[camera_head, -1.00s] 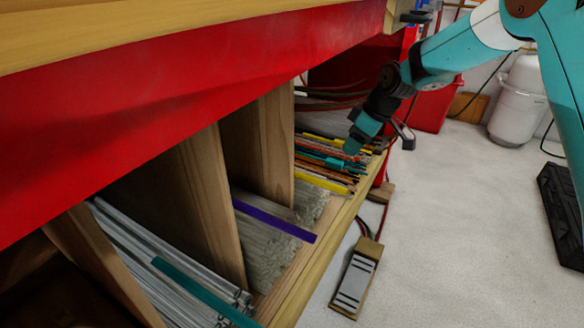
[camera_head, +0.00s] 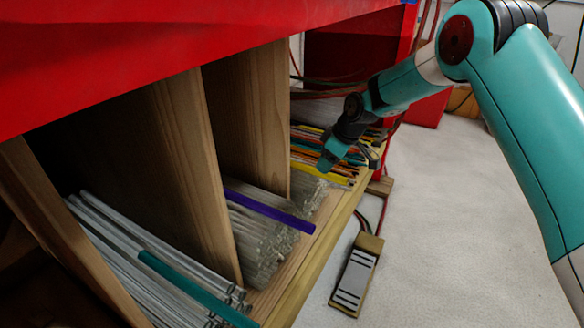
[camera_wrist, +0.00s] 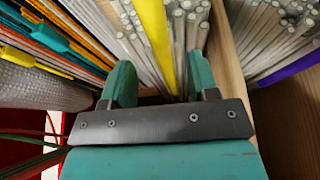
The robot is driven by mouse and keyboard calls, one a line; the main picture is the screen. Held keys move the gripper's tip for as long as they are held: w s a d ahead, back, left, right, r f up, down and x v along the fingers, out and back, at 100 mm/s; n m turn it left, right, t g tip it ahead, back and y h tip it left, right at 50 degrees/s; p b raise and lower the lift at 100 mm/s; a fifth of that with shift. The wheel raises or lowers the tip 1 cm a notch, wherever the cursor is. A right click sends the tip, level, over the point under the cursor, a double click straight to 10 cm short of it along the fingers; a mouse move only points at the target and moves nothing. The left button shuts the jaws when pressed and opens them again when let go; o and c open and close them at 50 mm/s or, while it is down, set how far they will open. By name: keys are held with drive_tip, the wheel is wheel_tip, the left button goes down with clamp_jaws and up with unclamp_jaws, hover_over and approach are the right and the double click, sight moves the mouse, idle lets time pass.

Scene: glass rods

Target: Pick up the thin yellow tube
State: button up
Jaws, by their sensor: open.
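A bright yellow tube (camera_wrist: 154,35) lies between the fingers of my gripper (camera_wrist: 160,82) in the wrist view, over clear glass rods. The teal fingers are apart, one on each side of it, and I see no contact. A thinner yellow tube (camera_wrist: 35,64) lies to the left among coloured rods. In the head view my gripper (camera_head: 328,162) is over the coloured-rod compartment, and a yellow tube (camera_head: 320,174) shows just below it. Part of the tubes is hidden by the gripper.
A wooden divider (camera_wrist: 228,60) stands close to the right finger. Clear rods (camera_head: 258,245) with a purple rod (camera_head: 268,211) and grey rods with a teal rod (camera_head: 190,290) fill nearer compartments. The red shelf front (camera_head: 150,55) hangs above. A pedal (camera_head: 355,277) lies on the floor.

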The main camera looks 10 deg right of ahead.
drive_tip(key=b+x, duration=0.1)
drive_tip(key=x, duration=0.3)
drive_tip(key=shift+a+f+b, duration=0.1)
drive_tip(key=shift+b, duration=0.25)
drive_tip(key=shift+c, duration=0.4)
clamp_jaws()
